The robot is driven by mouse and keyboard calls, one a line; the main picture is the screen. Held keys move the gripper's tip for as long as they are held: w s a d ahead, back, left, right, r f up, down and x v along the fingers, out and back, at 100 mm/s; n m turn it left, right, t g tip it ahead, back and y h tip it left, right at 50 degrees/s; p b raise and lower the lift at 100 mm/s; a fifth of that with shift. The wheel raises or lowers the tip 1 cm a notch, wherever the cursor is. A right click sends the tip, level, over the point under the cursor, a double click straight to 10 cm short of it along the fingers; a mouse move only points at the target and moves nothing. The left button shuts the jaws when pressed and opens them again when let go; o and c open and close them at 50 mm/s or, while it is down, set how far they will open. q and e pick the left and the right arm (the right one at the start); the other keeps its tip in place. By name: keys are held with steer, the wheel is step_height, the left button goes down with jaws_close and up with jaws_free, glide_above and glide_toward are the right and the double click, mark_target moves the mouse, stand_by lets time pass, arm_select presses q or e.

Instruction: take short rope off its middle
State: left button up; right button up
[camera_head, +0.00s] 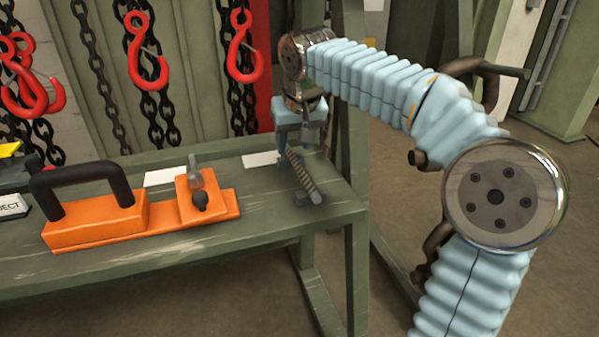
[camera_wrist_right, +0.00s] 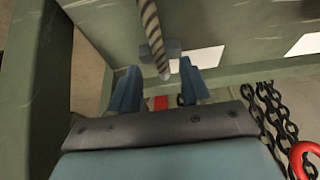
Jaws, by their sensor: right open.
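A short rope (camera_head: 303,178), grey and tan with twisted stripes, stands out at a slant near the right end of the green bench. A small grey block (camera_head: 309,197) is at its lower part; how they join is unclear. In the right wrist view the rope (camera_wrist_right: 151,30) comes down from the top edge, past the grey block (camera_wrist_right: 173,46), and its end lies between the fingertips. My right gripper (camera_head: 299,152) is open around the rope's upper end, with a gap on each side in the right wrist view (camera_wrist_right: 158,83). My left gripper is out of view.
An orange tool with a black handle (camera_head: 95,190) lies on the green bench (camera_head: 180,250), left of the rope. White cards (camera_head: 262,158) lie behind. Red hooks (camera_head: 243,50) hang on dark chains at the back. The bench's right edge is close to the rope.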

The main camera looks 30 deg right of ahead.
mark_target(292, 154)
steer(key=x, duration=0.2)
steer(key=shift+w+f, duration=0.1)
steer(key=shift+f, duration=0.25)
steer(key=shift+f, duration=0.2)
stand_by(0.4)
jaws_close()
